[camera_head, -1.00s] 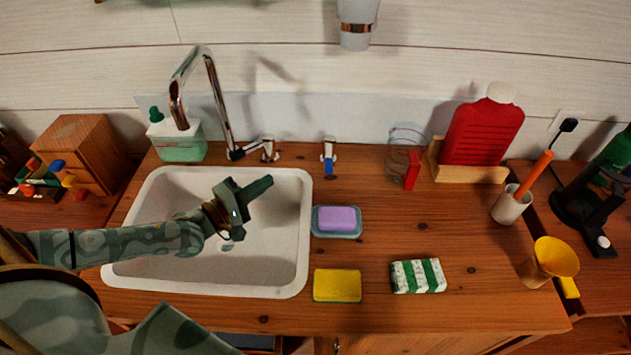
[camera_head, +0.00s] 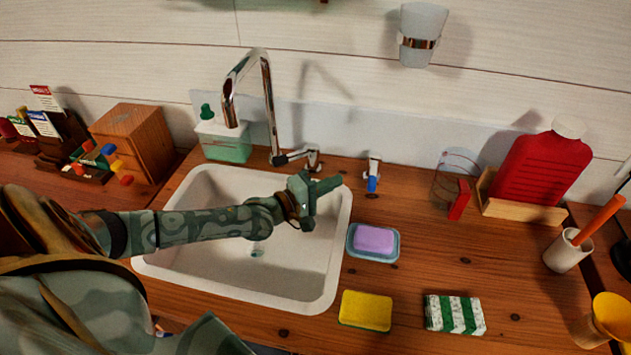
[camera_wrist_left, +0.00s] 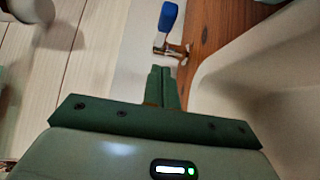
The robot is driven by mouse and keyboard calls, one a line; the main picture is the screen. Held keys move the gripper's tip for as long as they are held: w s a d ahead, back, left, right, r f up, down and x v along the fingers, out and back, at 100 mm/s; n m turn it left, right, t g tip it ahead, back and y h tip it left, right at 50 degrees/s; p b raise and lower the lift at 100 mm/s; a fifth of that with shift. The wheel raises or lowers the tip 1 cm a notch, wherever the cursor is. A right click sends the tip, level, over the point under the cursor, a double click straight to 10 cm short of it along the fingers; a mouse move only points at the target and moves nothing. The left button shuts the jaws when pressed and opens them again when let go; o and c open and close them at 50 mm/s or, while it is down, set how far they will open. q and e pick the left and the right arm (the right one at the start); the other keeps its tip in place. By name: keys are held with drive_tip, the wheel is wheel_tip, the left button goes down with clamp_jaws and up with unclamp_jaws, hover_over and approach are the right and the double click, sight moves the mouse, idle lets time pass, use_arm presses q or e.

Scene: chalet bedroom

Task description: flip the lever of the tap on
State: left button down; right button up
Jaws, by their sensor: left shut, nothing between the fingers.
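The tap has a tall chrome spout (camera_head: 268,100) curving over the back left of the white sink (camera_head: 180,262). A chrome fitting (camera_head: 313,157) stands at its base. To its right a small chrome fitting carries a blue lever (camera_head: 373,183); in the left wrist view the blue lever (camera_wrist_left: 168,18) sits on its metal stem, just beyond my fingertips. My left gripper (camera_head: 338,183) is shut and empty over the sink's back right rim, left of the blue lever and seemingly apart from it. Its shut fingers (camera_wrist_left: 161,72) also show in the left wrist view. My right gripper is not in view.
A green soap dispenser (camera_head: 222,140) stands behind the sink. A purple soap on a blue dish (camera_head: 353,254), a yellow sponge (camera_head: 365,310) and a striped cloth (camera_head: 454,314) lie right of the sink. A glass (camera_head: 447,180) and red bottle (camera_head: 542,170) stand behind.

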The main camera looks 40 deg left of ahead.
sight(373, 170)
use_arm(q)
drive_tip(key=w+d, duration=0.3)
drive_tip(key=shift+w+d, duration=0.25)
drive_tip(key=shift+d, duration=0.35)
drive_tip(key=shift+d, duration=0.1)
drive_tip(key=shift+d+r+p, duration=0.15)
drive_tip(key=shift+d+p, duration=0.25)
drive_tip(key=shift+p, duration=0.1)
drive_tip(key=shift+w+d+p, duration=0.25)
drive_tip(key=shift+d+p, duration=0.1)
drive_tip(key=shift+d, duration=0.5)
drive_tip(key=shift+s+a, duration=0.1)
drive_tip(key=shift+s, duration=0.05)
